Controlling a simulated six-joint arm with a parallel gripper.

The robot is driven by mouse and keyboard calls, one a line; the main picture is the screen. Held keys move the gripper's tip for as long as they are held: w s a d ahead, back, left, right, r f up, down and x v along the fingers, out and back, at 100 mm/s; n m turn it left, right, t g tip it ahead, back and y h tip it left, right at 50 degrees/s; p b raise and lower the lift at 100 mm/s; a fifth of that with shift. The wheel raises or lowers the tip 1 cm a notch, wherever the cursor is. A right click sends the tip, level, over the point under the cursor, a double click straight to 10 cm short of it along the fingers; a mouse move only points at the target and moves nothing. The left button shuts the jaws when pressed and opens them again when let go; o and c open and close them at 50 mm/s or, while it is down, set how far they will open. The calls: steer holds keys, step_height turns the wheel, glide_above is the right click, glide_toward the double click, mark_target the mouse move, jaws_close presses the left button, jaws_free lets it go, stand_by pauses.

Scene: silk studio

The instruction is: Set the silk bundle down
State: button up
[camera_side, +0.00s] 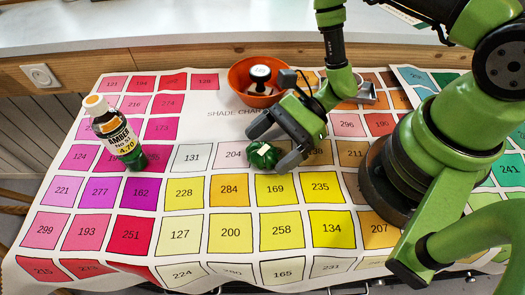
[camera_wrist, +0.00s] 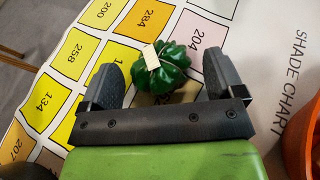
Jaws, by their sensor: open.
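The silk bundle (camera_side: 264,155) is a dark green, glossy, lobed bundle with a small pale tag on top. It rests on the shade chart (camera_side: 190,118), just above the yellow 169 square. My gripper (camera_side: 277,145) is open, with its fingers on either side of the bundle. In the wrist view the bundle (camera_wrist: 161,67) lies between the spread fingers of my gripper (camera_wrist: 163,78), toward their tips. Gaps show on both sides of it there. The bundle's underside is hidden.
An amber bottle (camera_side: 117,135) with a white and orange cap stands tilted in the picture at the left. An orange bowl (camera_side: 243,84) holding a dark, white-topped object stands behind my gripper; its edge shows in the wrist view (camera_wrist: 301,140). A metal tray (camera_side: 367,93) is behind my arm. The chart's front is clear.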

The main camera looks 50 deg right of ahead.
mark_target(266, 145)
steer(key=shift+w+a+f, duration=0.1)
steer(key=shift+a+f, duration=0.1)
steer(key=shift+a, duration=0.3)
steer(key=c, duration=1.1)
step_height(266, 145, up, 10)
steer(key=shift+w+f, duration=0.1)
steer(key=shift+f, duration=0.1)
steer(key=w+d+r+m+t+h, duration=0.1)
steer(key=w+d+r+m+t, duration=0.1)
steer(key=d+r, duration=0.3)
steer(key=w+d+r+m+t+h, duration=0.1)
steer(key=w+d+r+m+t, duration=0.1)
steer(key=w+d+r, duration=0.3)
steer(key=d+t, duration=0.1)
steer(key=d, duration=0.2)
steer(key=shift+w+d+r+m, duration=0.15)
steer(key=shift+w+d+m, duration=0.1)
steer(key=shift+m, duration=0.15)
